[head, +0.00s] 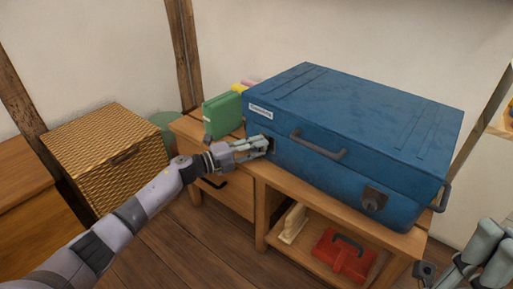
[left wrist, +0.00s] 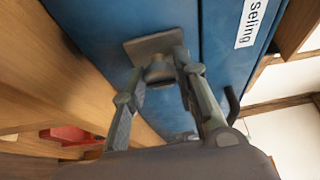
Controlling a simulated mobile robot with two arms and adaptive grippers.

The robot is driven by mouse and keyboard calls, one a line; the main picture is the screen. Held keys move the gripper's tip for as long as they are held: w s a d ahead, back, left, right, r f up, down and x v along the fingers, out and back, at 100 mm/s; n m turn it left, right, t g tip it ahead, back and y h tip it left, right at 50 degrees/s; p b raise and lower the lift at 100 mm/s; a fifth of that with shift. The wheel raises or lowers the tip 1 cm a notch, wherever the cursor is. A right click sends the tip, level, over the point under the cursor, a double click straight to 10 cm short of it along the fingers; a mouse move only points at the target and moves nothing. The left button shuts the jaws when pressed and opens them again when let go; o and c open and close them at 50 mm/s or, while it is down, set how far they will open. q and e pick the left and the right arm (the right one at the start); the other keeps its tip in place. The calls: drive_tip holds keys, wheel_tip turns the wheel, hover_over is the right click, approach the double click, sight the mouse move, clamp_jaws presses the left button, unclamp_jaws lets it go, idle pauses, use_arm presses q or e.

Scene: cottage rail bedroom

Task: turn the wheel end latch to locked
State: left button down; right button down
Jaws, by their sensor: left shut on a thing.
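A blue suitcase (head: 360,115) lies flat and closed on a wooden bench. Its front has a handle (head: 318,150) in the middle and a dark right latch (head: 373,198). The left latch is mostly hidden behind my left gripper (head: 262,147) in the head view. In the left wrist view, this left latch (left wrist: 150,44) is a grey plate with a knob on the blue front. My left gripper (left wrist: 161,72) is shut on the knob. I cannot tell which end has wheels. My right gripper (head: 470,258) is at the lower right, away from the suitcase.
Green books (head: 222,115) stand on the bench left of the suitcase. A woven basket (head: 105,150) stands left of the bench. The shelf below holds a red case (head: 343,255) and a pale wooden object (head: 293,223). Wooden floor (head: 190,240) is free in front.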

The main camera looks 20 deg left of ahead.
use_arm(q)
drive_tip(key=c, duration=1.3)
unclamp_jaws()
drive_tip(key=v, duration=1.2)
